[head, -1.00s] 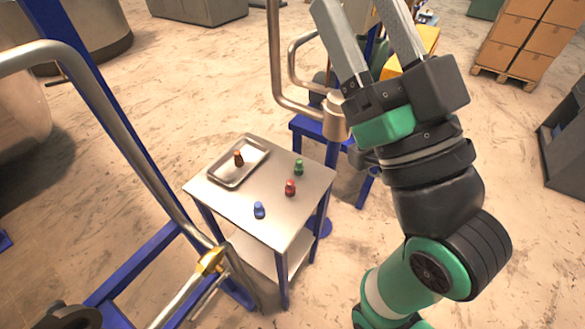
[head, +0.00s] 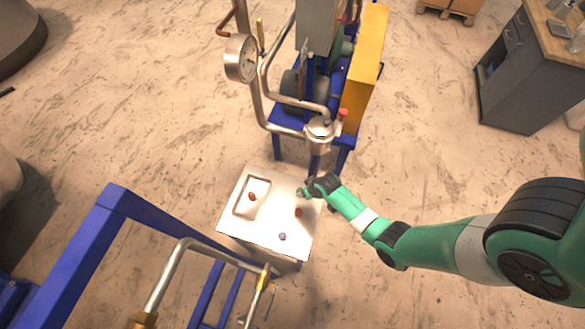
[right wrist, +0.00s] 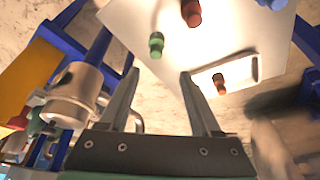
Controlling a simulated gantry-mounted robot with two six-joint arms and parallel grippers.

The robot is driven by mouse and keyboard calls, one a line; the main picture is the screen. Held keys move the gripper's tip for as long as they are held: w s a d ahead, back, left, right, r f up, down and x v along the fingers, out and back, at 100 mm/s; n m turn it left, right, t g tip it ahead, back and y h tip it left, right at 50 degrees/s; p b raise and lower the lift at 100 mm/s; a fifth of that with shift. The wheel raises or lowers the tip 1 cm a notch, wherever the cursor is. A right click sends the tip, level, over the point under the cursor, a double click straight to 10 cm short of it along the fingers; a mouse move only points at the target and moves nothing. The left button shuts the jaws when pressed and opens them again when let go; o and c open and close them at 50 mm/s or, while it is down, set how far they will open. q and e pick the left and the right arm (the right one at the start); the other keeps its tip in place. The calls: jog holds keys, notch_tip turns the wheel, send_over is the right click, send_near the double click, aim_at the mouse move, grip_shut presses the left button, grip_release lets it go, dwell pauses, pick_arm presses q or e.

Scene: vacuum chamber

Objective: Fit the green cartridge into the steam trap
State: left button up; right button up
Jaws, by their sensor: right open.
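The green cartridge (right wrist: 156,45) stands on the small metal table (head: 265,225). In the head view it is a small blur beside my right gripper (head: 308,189). In the right wrist view my right gripper (right wrist: 160,72) is open and empty, and the cartridge shows just beyond and between its fingertips, with no visible contact. The steam trap appears to be the silver cylindrical body (head: 319,135) on the pipework behind the table; it also shows in the right wrist view (right wrist: 76,94). Its inside cannot be made out. My left gripper is out of view.
A red cartridge (head: 298,212) and a blue one (head: 282,236) stand near the green one. An orange-brown cartridge (head: 252,197) sits in the shallow tray (head: 238,209). A pressure gauge (head: 240,58) and pipes rise behind the table. Blue frames flank its lower left.

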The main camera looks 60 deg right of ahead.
pick_arm(q)
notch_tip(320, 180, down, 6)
jog(key=b, duration=0.7)
pick_arm(e)
jog(key=x, duration=0.6)
jog(key=shift+d, duration=0.35)
jog(key=b+x, duration=0.2)
jog(key=x, duration=0.3)
jog(key=shift+s+b, duration=0.15)
jog(key=shift+b, duration=0.15)
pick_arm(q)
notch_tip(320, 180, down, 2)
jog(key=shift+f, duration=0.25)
pick_arm(e)
jog(key=shift+r, duration=0.1)
grip_shut()
